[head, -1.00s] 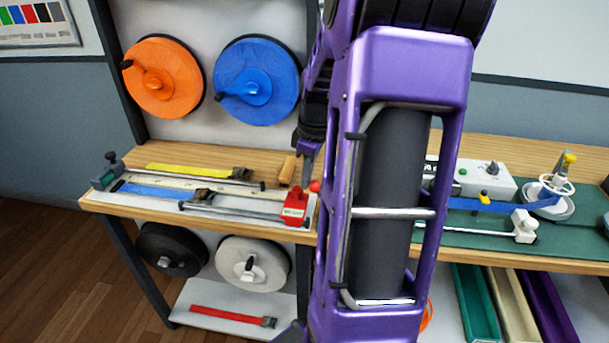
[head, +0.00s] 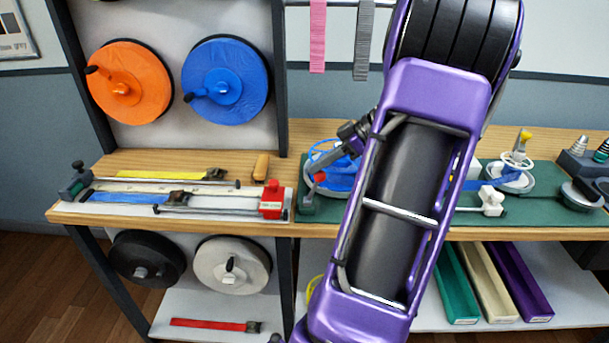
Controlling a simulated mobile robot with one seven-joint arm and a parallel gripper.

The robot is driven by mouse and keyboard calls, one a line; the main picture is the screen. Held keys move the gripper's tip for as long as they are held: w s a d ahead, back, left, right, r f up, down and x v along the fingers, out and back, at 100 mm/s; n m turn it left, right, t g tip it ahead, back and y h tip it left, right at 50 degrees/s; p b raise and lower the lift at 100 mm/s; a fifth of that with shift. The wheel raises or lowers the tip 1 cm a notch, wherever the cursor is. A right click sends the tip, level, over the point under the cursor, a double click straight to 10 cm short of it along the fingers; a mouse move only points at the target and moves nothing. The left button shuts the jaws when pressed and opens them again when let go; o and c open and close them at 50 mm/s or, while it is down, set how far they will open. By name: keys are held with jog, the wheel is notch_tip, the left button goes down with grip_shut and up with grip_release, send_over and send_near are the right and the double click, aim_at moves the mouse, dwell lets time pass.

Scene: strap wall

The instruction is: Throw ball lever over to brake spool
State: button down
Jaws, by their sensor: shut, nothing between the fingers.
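The ball lever's red ball (head: 320,177) shows beside a blue spool (head: 338,184) on the green mat, left of my arm. Its stem is too small to make out. The blue spool has a blue ring above it and is partly hidden by my arm; I cannot tell for sure that it is the brake spool. My gripper (head: 325,160) is dark, shut and empty. It points down and left above the spool, close to the ball; I cannot tell whether it touches.
A red block (head: 272,200) and straps lie on the white board to the left. A wooden roller (head: 261,166) lies behind it. My forearm hides the middle of the bench.

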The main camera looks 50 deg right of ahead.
jog(key=shift+s+d+f+b, duration=0.35)
jog(key=shift+s+d+b, duration=0.25)
jog(key=shift+s+b, duration=0.05)
jog(key=shift+s+d+f, duration=0.1)
jog(key=shift+s+d, duration=0.05)
jog(key=shift+s, duration=0.05)
